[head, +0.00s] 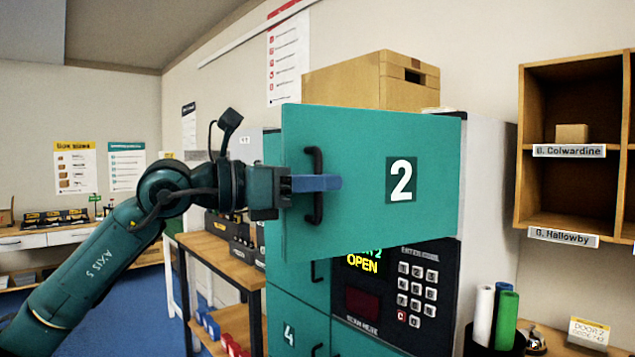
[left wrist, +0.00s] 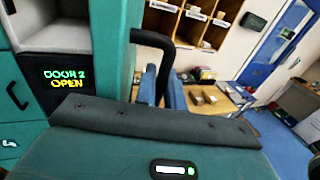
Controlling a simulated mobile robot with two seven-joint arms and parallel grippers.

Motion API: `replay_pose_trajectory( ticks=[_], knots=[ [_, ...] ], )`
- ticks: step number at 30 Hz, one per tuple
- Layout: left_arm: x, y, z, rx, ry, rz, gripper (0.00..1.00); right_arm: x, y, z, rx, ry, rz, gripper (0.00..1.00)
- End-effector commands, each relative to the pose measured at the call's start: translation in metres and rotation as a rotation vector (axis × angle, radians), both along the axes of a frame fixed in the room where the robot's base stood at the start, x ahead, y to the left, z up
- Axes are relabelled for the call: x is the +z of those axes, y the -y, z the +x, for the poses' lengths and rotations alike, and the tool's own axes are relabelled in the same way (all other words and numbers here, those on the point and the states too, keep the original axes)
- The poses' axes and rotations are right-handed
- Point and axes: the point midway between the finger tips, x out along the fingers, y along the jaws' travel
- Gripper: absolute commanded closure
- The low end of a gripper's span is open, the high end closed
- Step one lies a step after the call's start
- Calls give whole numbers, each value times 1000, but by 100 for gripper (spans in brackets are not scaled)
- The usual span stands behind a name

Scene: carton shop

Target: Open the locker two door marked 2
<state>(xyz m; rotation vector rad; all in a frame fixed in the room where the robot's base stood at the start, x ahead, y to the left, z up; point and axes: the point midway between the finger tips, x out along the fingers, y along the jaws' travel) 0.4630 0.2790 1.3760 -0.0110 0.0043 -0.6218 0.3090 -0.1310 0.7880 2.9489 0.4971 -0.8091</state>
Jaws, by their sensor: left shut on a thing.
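The teal door marked 2 (head: 360,150) stands swung out from the locker bank and faces me in the head view. Its black bar handle (head: 313,200) is on its left side. My left gripper (head: 318,184) is shut on this handle, with blue fingers around the bar. In the left wrist view the handle (left wrist: 150,38) runs between the fingers (left wrist: 162,88). The door (left wrist: 108,50) shows there beside an open pale compartment (left wrist: 58,25). The compartment's inside is mostly cut off. My right gripper is not in view.
A keypad panel (head: 400,290) below the door reads "OPEN"; its display (left wrist: 67,79) reads "DOOR 2 OPEN" in the left wrist view. A carton (head: 345,82) sits on top of the lockers. A wooden bench (head: 215,260) stands at left, pigeonholes (head: 525,140) at right.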

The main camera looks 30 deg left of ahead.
Motion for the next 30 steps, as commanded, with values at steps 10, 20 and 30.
replay_pose_trajectory(
  ticks=[10,20,30],
  knots=[
    [0,0,0,-1,0,0,100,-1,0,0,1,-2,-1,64],
    [0,0,0,0,1,-1,85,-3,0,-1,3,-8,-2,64],
    [-4,-12,-14,5,1,0,85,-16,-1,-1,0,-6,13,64]
  ],
)
